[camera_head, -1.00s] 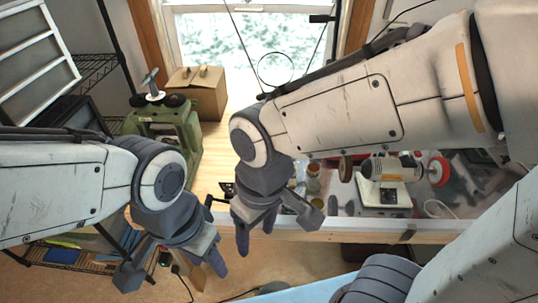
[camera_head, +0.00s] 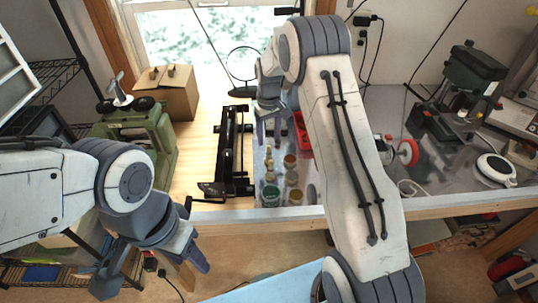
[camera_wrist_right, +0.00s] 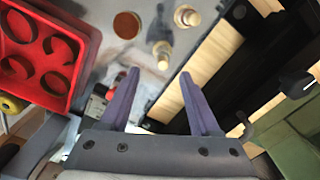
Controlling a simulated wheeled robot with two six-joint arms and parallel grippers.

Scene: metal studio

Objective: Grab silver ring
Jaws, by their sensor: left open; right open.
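I cannot make out a silver ring for certain in either view. A red tray (camera_wrist_right: 68,98) with several round shapes in it is at the left of the right wrist view; part of the red tray (camera_head: 302,132) shows beside my right arm in the head view. My right gripper (camera_head: 272,133) is open over the bench, near small jars and bottles. In the right wrist view its two fingers (camera_wrist_right: 160,95) are apart, with nothing between them. My left gripper (camera_head: 152,268) is open and empty, low in front of the bench's left end.
A black rail-like device (camera_head: 232,155) stands left of the jars (camera_head: 271,194). A green machine (camera_head: 150,128) and a cardboard box (camera_head: 178,92) are further left. A thin dark hoop (camera_head: 228,62) stands near the window. Dark green equipment (camera_head: 470,75) is at the right.

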